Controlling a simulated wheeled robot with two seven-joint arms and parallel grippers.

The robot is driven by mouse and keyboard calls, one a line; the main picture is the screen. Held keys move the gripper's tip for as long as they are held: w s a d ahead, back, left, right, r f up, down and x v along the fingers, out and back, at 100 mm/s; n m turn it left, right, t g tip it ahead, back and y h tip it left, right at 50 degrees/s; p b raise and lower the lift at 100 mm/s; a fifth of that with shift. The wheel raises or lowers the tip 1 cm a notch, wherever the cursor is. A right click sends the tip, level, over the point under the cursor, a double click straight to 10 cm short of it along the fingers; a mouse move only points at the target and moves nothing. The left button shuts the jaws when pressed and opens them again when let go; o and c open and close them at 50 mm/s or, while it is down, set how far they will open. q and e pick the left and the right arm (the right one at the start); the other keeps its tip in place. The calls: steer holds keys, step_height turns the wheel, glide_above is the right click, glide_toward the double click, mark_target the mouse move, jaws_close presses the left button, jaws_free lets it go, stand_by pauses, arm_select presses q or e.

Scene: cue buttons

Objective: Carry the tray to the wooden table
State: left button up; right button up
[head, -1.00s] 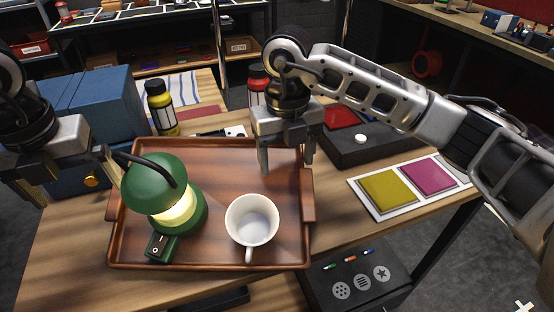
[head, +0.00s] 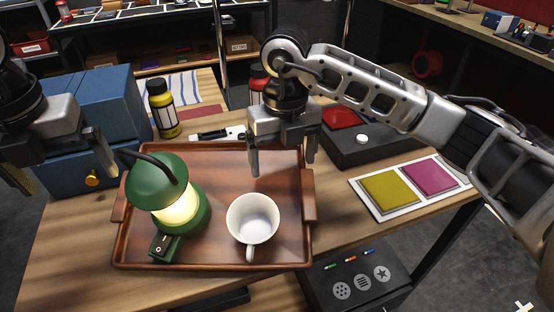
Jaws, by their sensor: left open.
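The brown wooden tray (head: 218,168) lies on a light wooden table (head: 70,235). On it stand a lit green lantern (head: 160,195) at the left and a white cup (head: 252,218) at the right. My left gripper (head: 62,180) is open and empty, left of the tray and apart from it. My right gripper (head: 283,168) hangs over the tray's far right part, its fingers apart with nothing between them. It hides part of the tray's far rim. Both tray side handles show free of the grippers.
Blue boxes (head: 105,95) and a yellow bottle (head: 162,108) stand behind the tray at left. A dark case with a red pad (head: 340,119) and a card with yellow (head: 388,190) and magenta squares lie to the right. A dark button box (head: 357,280) is lower right.

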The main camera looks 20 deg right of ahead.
steer(key=shift+r, duration=0.1)
step_height(320, 180, up, 12)
steer(key=shift+d, duration=0.45)
steer(key=shift+s, duration=0.15)
stand_by(0.4)
